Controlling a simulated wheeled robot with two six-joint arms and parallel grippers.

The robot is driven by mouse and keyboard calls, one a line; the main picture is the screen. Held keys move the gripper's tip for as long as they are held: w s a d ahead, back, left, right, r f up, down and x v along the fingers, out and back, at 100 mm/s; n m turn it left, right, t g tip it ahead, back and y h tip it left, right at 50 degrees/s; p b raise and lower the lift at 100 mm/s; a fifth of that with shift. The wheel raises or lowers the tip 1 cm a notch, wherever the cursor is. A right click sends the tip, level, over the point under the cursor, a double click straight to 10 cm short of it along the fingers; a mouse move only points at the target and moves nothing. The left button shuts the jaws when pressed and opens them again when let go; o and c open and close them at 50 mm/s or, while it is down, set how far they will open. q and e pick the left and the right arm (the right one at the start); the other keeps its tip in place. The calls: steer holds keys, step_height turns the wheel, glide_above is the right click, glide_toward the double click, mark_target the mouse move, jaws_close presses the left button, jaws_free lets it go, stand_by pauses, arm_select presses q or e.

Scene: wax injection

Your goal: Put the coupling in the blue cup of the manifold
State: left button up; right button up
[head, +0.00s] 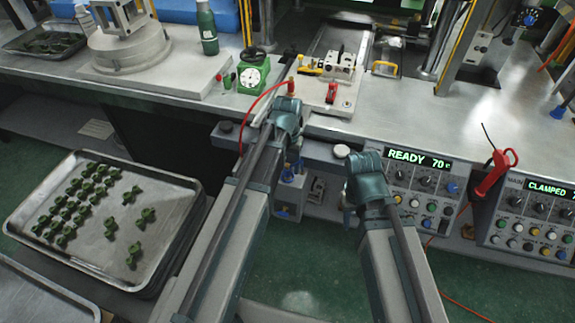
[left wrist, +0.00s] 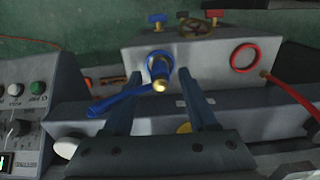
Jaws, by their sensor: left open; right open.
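The grey manifold (left wrist: 215,60) fills the upper middle of the left wrist view; part of it shows below the bench edge in the head view (head: 289,192). The blue cup (left wrist: 160,58) is on its face. A dark coupling with a brass tip (left wrist: 160,85) is at the blue cup, tip toward the camera; I cannot tell whether it is seated inside. My left gripper (left wrist: 160,108) is open, its fingers apart on either side below the brass tip; its wrist end shows in the head view (head: 287,118). My right gripper (head: 349,192) is open and apart from the manifold.
A red ring (left wrist: 234,60) and a red hose (left wrist: 293,83) are right of the blue cup. A blue arm-like piece (left wrist: 120,103) extends left from it. A control panel (head: 418,190) stands right of my right gripper. A tray of green parts (head: 160,195) is at left.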

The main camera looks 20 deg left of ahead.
mark_target(287, 165)
arm_select(q)
step_height(287, 165, up, 11)
steer(key=p, duration=1.1)
steer(key=s+d+m+y, duration=0.1)
steer(key=s+d+m, duration=0.2)
steer(key=s+d, duration=0.7)
steer(key=s, duration=0.4)
steer(key=shift+s+d+b, duration=0.15)
steer(key=shift+d+b, duration=0.1)
steer(key=shift+b, duration=0.05)
